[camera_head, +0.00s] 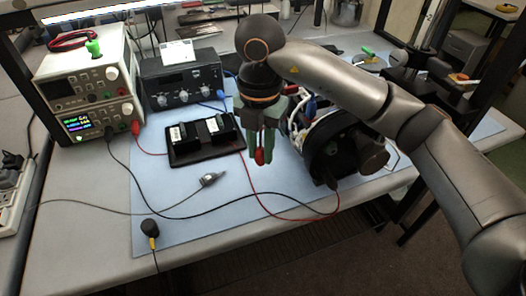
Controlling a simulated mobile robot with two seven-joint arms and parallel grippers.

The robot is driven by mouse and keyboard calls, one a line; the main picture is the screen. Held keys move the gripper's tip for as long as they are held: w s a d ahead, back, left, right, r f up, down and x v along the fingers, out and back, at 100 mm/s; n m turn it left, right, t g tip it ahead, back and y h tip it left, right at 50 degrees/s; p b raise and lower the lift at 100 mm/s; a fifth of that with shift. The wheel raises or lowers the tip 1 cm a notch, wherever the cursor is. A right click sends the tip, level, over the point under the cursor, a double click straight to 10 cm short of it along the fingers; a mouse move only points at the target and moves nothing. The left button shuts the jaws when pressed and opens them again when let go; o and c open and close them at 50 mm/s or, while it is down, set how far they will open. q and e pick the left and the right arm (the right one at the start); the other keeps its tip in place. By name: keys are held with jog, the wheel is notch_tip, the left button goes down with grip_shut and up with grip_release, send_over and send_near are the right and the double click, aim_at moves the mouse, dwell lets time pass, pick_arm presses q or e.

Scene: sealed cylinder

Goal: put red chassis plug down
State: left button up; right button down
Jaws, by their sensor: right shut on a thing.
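My right gripper (259,160) points down over the blue mat (225,225), just left of the black cylinder (322,160). It is shut on the red chassis plug (260,156), whose red part shows between the greenish fingers. The fingers hide most of the plug, and I cannot tell whether its lower end touches the mat. A red cable (252,188) runs close by the gripper, down across the mat and towards the cylinder's lower front. My left gripper is not in view.
A black tray (190,156) with dark blocks lies left of the gripper. Bench instruments (90,90) stand behind it. A black cable (190,212) and a black-and-yellow plug (150,230) lie on the mat. The front left mat is mostly clear.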

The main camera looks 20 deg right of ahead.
jog(key=w+d+f, duration=0.1)
jog(key=w+f, duration=0.1)
jog(key=w, duration=0.1)
jog(key=w+d+f, duration=0.1)
jog(key=w+f, duration=0.4)
jog(key=w, duration=0.1)
jog(key=shift+w+d+f, duration=0.25)
jog(key=shift+w+d, duration=0.15)
jog(key=shift+w+d+f, duration=0.15)
jog(key=shift+w+f, duration=0.3)
jog(key=shift+f, duration=0.2)
notch_tip(320, 180, down, 3)
jog(key=shift+r+p, duration=0.1)
jog(key=shift+p, duration=0.2)
jog(key=shift+f+b, duration=0.35)
jog(key=shift+f, duration=0.3)
